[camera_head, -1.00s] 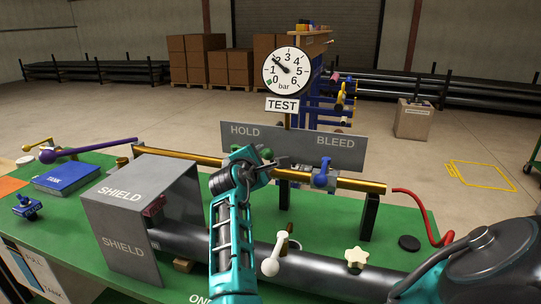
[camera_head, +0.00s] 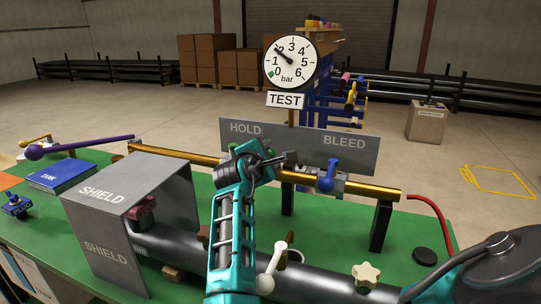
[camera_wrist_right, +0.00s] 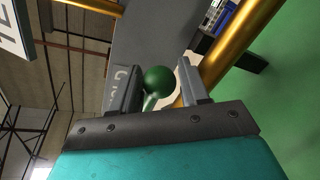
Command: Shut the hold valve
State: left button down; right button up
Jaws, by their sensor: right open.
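The hold valve has a green ball-ended handle (camera_wrist_right: 158,78), seen in the right wrist view between the fingers of my right gripper (camera_wrist_right: 160,85). The fingers are open, with a gap visible on at least the right side of the ball. In the head view my right gripper (camera_head: 276,159) is below the HOLD label on the grey sign (camera_head: 300,142). It hides most of the valve, leaving only bits of green. The handle's angle cannot be told. My left gripper is not in view.
The brass pipe (camera_head: 365,187) runs across the bench, with the blue bleed lever (camera_head: 328,173) close to the right. The gauge (camera_head: 290,62) reads just under 2 bar. A grey shield (camera_head: 105,255), white ball-ended lever (camera_head: 268,275) and cream knob (camera_head: 366,274) stand nearer.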

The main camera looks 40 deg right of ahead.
jog(key=shift+c, duration=0.3)
grip_shut()
dwell(0.3)
